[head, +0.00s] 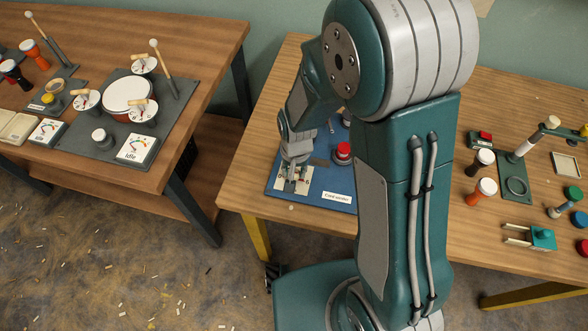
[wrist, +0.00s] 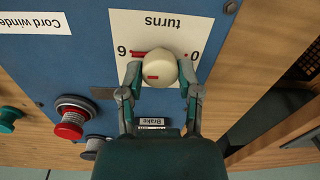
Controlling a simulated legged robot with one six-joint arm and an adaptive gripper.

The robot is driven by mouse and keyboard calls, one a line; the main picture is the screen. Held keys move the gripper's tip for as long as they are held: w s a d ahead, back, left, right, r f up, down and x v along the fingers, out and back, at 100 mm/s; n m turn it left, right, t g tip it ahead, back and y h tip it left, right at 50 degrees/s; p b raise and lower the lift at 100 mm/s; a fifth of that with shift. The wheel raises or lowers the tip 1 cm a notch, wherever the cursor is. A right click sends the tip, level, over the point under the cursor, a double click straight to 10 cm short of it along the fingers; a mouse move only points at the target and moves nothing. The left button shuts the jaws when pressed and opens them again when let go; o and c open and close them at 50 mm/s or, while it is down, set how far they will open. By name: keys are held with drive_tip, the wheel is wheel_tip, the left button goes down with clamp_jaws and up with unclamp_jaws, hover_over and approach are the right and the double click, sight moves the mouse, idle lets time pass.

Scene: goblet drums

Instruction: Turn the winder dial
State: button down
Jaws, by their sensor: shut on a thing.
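The winder dial (wrist: 160,66) is a round cream knob with a red mark. In the wrist view it sits on a white scale plate (wrist: 129,29) lettered "turns", with "0" and "6" beside the knob and a red bar near the "6". My gripper (wrist: 161,77) is shut on the dial, one finger at each side. In the head view my gripper (head: 292,182) is down at the left part of the blue cord winder board (head: 312,200), largely covering the dial.
A red button (wrist: 70,122) stands on the board, with a "Brake" label (wrist: 150,121) close to my gripper. A green knob (wrist: 8,117) is at the left edge. The wooden table (head: 259,168) also holds drums and small devices at right. A second table (head: 210,25) stands left.

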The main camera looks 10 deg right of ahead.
drive_tip(key=shift+s+f, duration=0.1)
drive_tip(key=shift+s, duration=0.05)
drive_tip(key=shift+c, duration=1.5)
unclamp_jaws()
drive_tip(key=shift+a, duration=0.1)
drive_tip(key=shift+r, duration=0.45)
wheel_tip(320, 180, up, 11)
